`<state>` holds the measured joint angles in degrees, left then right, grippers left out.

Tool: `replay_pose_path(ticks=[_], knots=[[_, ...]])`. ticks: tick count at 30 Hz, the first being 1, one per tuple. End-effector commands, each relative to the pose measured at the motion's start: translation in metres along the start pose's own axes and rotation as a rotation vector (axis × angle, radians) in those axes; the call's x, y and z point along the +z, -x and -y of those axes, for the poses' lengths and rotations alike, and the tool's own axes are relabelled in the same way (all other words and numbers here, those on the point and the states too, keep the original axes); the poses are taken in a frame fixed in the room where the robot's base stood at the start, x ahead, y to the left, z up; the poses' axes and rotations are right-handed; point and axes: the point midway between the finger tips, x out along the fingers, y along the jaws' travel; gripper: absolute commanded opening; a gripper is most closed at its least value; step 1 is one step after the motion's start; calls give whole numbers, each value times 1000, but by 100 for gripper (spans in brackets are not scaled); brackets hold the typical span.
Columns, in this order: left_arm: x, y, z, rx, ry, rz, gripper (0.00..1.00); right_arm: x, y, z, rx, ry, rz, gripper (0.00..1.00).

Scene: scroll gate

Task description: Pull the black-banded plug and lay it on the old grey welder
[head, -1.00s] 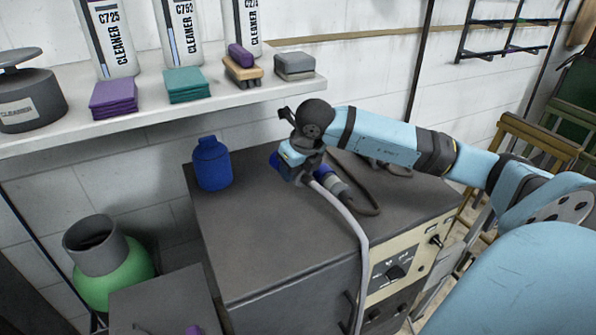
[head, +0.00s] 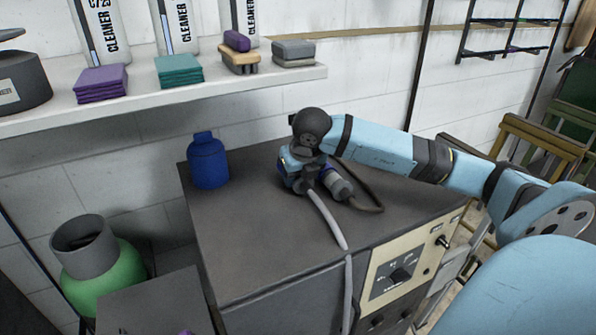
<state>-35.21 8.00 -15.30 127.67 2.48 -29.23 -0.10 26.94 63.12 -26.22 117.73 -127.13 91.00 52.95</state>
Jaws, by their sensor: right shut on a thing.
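The old grey welder (head: 255,225) stands in the middle, with a dark top and a cream control panel at its front right. My right gripper (head: 297,181) is low over the welder's top, shut on a plug that it mostly hides. A light grey cable (head: 326,218) runs from this plug across the top and down the front. I cannot see a black band on it, nor whether it touches the top. Close on the right lies another plug (head: 337,186), pale grey and blue, with a dark cable (head: 372,192). My left gripper is not in view.
A blue bottle (head: 208,161) stands at the welder's back left. A shelf (head: 230,89) with cleaner bottles, sponges and a brush hangs above. A green canister (head: 103,268) is at the lower left. The welder's top is clear at front left.

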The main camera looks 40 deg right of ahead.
Motion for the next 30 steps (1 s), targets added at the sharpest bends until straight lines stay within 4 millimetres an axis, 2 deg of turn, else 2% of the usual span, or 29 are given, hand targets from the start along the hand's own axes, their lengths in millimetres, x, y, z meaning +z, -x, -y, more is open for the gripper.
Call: replay_pose_path(ticks=[3, 12, 13, 16, 25, 30], knots=[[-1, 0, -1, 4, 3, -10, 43, -3, -7, 0, 0, 0, 0, 0], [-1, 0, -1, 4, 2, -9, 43, -3, -8, 0, 0, 0, 1, 0], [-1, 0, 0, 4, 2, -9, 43, -3, -8, 0, 0, 0, 1, 45], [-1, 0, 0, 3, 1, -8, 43, -3, -8, 0, 0, 0, 1, 68], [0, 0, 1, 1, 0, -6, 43, -3, -7, 0, 0, 1, 0, 71], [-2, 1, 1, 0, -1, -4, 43, -2, 10, 0, 2, 1, 4, 71]])
